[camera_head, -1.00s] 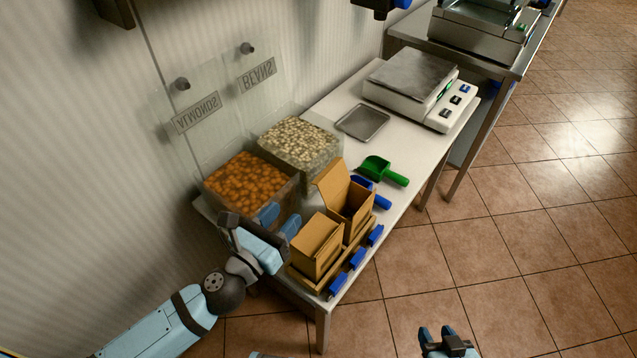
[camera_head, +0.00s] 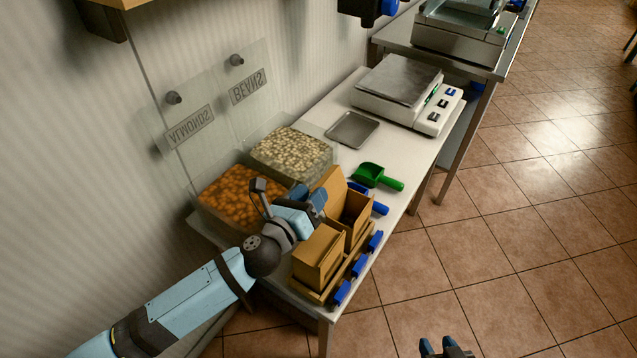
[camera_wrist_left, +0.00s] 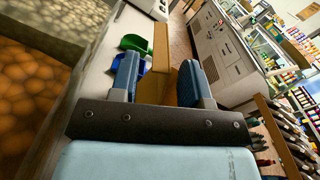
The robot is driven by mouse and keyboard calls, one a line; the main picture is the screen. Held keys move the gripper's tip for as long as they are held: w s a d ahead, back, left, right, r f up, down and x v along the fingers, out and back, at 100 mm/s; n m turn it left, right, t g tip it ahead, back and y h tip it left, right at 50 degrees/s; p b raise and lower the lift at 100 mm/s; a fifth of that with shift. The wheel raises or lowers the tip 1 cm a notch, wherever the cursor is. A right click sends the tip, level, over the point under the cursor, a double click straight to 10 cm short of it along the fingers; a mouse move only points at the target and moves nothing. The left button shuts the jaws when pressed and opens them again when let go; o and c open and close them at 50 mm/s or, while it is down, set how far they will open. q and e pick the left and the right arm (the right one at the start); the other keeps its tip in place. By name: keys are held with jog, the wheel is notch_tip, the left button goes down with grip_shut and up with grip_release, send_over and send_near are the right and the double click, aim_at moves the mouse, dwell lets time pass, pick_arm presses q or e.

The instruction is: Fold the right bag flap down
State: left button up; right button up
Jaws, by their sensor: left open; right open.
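The right bag (camera_head: 358,212) is a brown box-like bag, open at the top, with its flap (camera_head: 331,184) standing up on the side by the bins. The left bag (camera_head: 317,257) stands beside it with its top covered. My left gripper (camera_head: 313,197) is open close beside the raised flap, on the bin side. In the left wrist view the brown cardboard (camera_wrist_left: 160,60) shows between and beyond the open fingers; contact cannot be told. My right gripper (camera_head: 443,346) is open and empty at the bottom edge, over the floor.
Bins of almonds (camera_head: 228,194) and beans (camera_head: 292,152) stand behind. A green scoop (camera_head: 372,174), metal tray (camera_head: 353,129) and scale (camera_head: 398,80) lie beyond. The floor at right is clear.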

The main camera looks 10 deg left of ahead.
aim_at(330, 190)
pick_arm(q)
jog(key=shift+x, duration=1.75)
